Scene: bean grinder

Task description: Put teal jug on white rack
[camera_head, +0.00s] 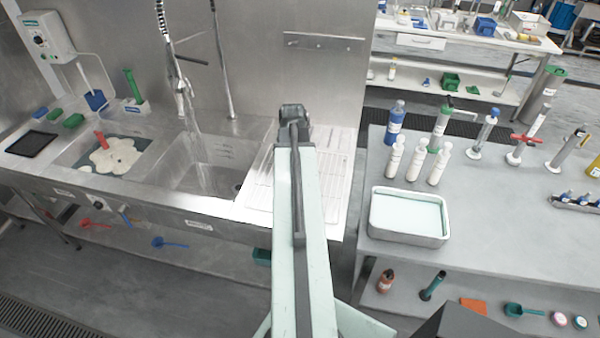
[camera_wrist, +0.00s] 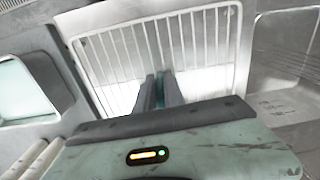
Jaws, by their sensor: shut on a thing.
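My gripper (camera_wrist: 160,80) is shut in the wrist view, with a thin teal sliver of the teal jug (camera_wrist: 160,88) showing between its fingers. The rest of the jug is hidden behind the fingers and my wrist. The white rack (camera_wrist: 215,45), a wire-like grid, spreads beyond and around the fingertips in that view. In the head view the white rack (camera_head: 335,165) lies right of the sink, partly covered by my arm. The fingers and the held jug are hidden there behind my arm. I cannot tell whether the jug touches the rack.
The metal sink (camera_head: 200,165) with a hanging spray tap (camera_head: 183,95) is left of the rack. A grey bench (camera_head: 480,220) on the right holds a pale tray (camera_head: 408,215) and several bottles (camera_head: 416,158). A teal ladle-like thing (camera_head: 520,310) lies on its lower shelf.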

